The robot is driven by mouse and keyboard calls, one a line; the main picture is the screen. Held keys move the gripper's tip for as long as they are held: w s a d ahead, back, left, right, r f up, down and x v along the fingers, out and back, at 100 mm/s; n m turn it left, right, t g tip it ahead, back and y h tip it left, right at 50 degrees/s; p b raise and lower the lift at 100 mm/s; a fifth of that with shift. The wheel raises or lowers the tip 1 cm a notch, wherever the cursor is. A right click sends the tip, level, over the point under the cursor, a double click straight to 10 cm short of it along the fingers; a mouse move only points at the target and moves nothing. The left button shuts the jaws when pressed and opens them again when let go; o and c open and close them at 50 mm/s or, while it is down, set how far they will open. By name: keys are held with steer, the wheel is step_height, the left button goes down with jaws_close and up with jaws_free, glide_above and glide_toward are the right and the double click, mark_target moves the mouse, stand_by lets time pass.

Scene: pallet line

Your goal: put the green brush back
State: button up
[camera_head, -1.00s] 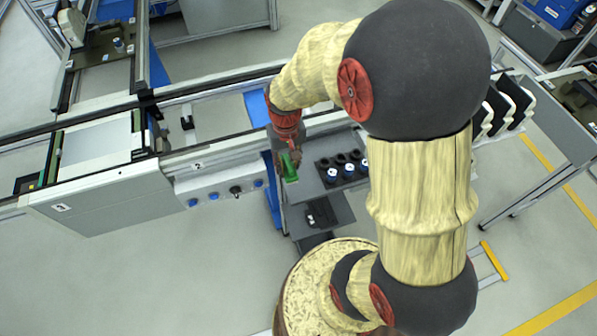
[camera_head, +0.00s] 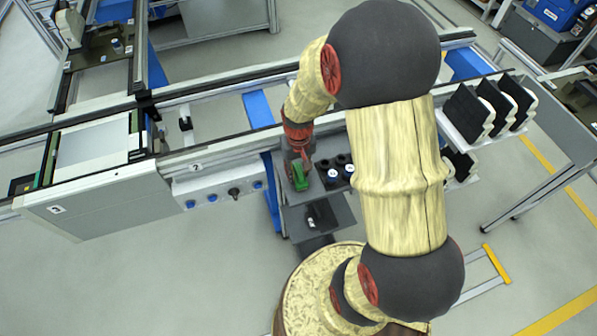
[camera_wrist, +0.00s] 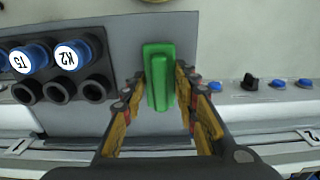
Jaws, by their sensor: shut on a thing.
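The green brush (camera_wrist: 158,75) is between the fingers of my gripper (camera_wrist: 160,95) in the wrist view. My gripper is shut on it. In the head view the green brush (camera_head: 299,177) hangs below my gripper (camera_head: 299,160), over the grey shelf (camera_head: 292,222) beside the conveyor. Whether the brush touches the surface under it, I cannot tell. A dark rack (camera_wrist: 97,78) of round holders stands to the left of the brush in the wrist view, with blue-and-white capped items marked T5 (camera_wrist: 28,59) and K2 (camera_wrist: 72,55).
A lower dark tray (camera_head: 322,214) holds a small black and white item. The conveyor's side panel has blue buttons (camera_head: 213,196) and a black knob (camera_head: 233,192). Black-and-white panels (camera_head: 490,105) stand in a holder at right. My arm covers part of the shelf.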

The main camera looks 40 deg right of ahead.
steer(key=shift+f, duration=0.15)
steer(key=o, duration=1.2)
steer(key=shift+c, duration=0.2)
steer(key=shift+o, duration=0.2)
step_height(320, 180, up, 12)
steer(key=p, duration=0.3)
step_height(320, 180, up, 11)
steer(key=n+t, duration=0.1)
steer(key=t, duration=0.1)
glide_above(298, 171)
steer(key=s+a, duration=0.3)
steer(key=a, duration=0.2)
steer(key=s+a+r+n+t, duration=0.2)
steer(key=s+a+r+t, duration=0.1)
steer(key=s+a+r, duration=0.4)
step_height(298, 171, up, 3)
steer(key=shift+s+f+t, duration=0.2)
steer(key=shift+s+t, duration=0.1)
steer(key=shift+s, duration=0.9)
steer(key=shift+f+b, duration=0.1)
steer(key=shift+b, duration=0.25)
